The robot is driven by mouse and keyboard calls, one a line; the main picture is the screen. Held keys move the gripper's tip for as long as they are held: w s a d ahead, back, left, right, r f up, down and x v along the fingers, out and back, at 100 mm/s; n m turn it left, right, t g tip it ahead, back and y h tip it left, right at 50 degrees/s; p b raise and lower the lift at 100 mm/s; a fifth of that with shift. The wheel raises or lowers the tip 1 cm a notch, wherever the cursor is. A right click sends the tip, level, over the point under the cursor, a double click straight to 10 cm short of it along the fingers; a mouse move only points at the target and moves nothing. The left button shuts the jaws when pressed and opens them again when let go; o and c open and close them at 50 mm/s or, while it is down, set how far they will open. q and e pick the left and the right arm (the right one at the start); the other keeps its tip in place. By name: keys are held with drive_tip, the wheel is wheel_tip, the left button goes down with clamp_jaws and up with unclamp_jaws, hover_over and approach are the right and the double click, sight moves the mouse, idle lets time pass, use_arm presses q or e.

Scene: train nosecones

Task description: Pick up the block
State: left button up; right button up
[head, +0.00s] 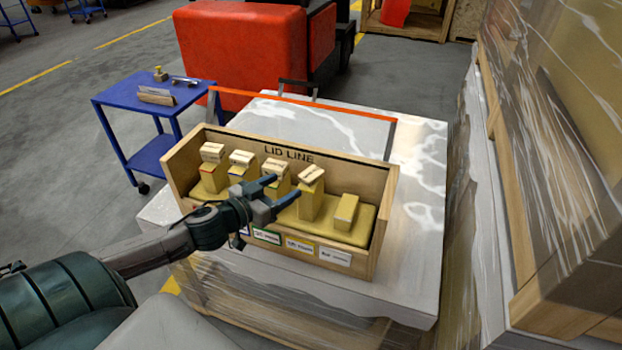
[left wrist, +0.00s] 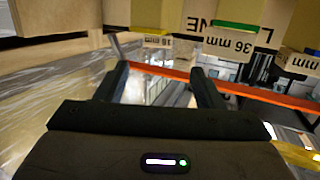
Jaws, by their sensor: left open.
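An open wooden box (head: 378,196) marked "LID LINE" holds a row of several pale wooden blocks on a yellowish base. Tall blocks with tilted, labelled tops stand at left (head: 212,172), next to it (head: 240,166), in the middle (head: 280,168) and right of middle (head: 311,198). A shorter block (head: 346,211) is at the right end. My left gripper (head: 282,189) is open, its fingers in front of the middle block and close to the right-of-middle one; contact is unclear.
The box stands on a plastic-wrapped pallet load (head: 418,190) with an orange bar (head: 345,111) behind it. A tall wrapped stack (head: 560,130) closes the right side.

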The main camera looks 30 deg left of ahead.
sight(306, 177)
use_arm(q)
drive_tip(key=b+x, duration=0.2)
drive_tip(key=x, duration=0.3)
drive_tip(key=shift+w+d+f, duration=0.15)
drive_tip(key=shift+w+f, duration=0.05)
drive_tip(key=shift+x, duration=1.9)
drive_tip(key=shift+f, duration=0.15)
drive_tip(key=c, duration=1.1)
drive_tip(key=shift+o, duration=0.2)
drive_tip(key=shift+s, duration=0.1)
use_arm(e)
drive_tip(key=shift+w+a+f, duration=0.1)
drive_tip(key=shift+a+f, duration=0.05)
drive_tip(key=shift+f, duration=0.45)
drive_tip(key=shift+a+f, duration=0.15)
drive_tip(key=shift+f, duration=0.45)
